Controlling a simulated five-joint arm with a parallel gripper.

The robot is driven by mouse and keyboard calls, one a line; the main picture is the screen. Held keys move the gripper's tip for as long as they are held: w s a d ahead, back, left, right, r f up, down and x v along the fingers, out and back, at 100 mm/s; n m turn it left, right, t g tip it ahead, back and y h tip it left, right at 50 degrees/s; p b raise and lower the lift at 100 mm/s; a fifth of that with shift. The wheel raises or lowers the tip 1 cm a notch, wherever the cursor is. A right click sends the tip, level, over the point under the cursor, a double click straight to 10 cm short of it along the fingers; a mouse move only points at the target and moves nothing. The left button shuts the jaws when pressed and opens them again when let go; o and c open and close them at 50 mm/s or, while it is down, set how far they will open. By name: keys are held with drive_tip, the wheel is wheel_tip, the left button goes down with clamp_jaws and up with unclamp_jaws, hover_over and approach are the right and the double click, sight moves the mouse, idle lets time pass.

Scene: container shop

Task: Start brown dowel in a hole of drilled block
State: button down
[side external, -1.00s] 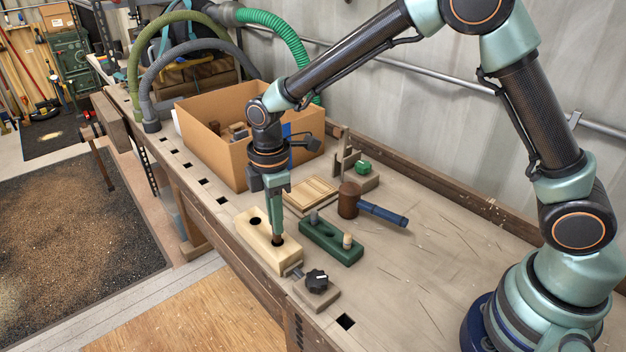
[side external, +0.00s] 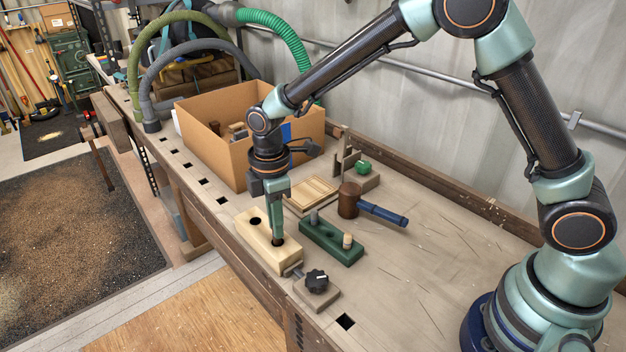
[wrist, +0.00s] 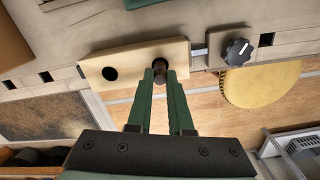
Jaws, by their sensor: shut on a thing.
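The drilled block (side external: 254,239) is pale wood and lies near the bench's front edge. Its far hole (side external: 255,222) is open and empty. My gripper (side external: 278,236) points straight down over the block's near end, shut on the brown dowel (wrist: 160,66). Only a short dark brown bit of the dowel shows between the fingertips, at the near hole. The fingertips are close to the block's top. The fingers hide most of the dowel and that hole, so how deep its lower end sits cannot be told. The block also shows in the wrist view (wrist: 133,62).
A clamp with a black knob (side external: 316,281) is at the block's near end. A mallet (side external: 350,199), slatted wood piece (side external: 312,193) and cardboard box (side external: 210,150) lie behind.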

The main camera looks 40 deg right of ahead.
drive_tip(key=shift+f, duration=0.35)
idle(0.3)
drive_tip(key=c, duration=0.7)
unclamp_jaws()
drive_tip(key=shift+c, duration=0.2)
drive_tip(key=shift+r, duration=0.1)
drive_tip(key=shift+r, duration=3.45)
